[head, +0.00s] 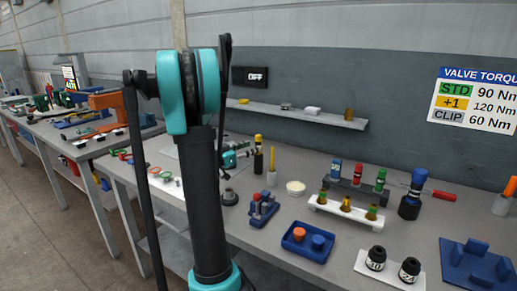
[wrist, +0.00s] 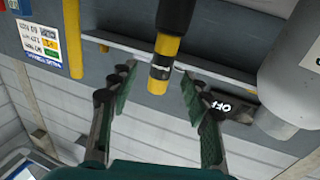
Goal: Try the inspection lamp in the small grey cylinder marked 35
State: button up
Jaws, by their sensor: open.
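A black upright tool with a yellow top and yellow band, probably the inspection lamp (head: 258,158), stands on the bench just right of my arm in the head view. In the upside-down wrist view the same tool (wrist: 160,72) shows between my fingertips, with a gap on either side. My gripper (head: 243,154) is open beside it, partly hidden by my arm in the head view; its fingers also show in the wrist view (wrist: 156,70). I cannot make out a grey cylinder marked 35. Two dark cylinders marked 10 (head: 376,258) and 24 (head: 409,270) stand at the front right.
A yellow stick (head: 271,172), a white dish (head: 295,187) and a blue tray (head: 292,246) are nearby. A rack (head: 318,202) with coloured pieces stands further right. A wall box (head: 250,77) reads OFF above a narrow shelf (head: 300,114). A bare bench strip lies front centre.

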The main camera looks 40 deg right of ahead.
aim_at(258, 154)
jog(key=d, duration=0.5)
jog(key=shift+w+f, duration=0.2)
jog(key=shift+f, duration=0.15)
jog(key=shift+c, duration=0.6)
grip_shut()
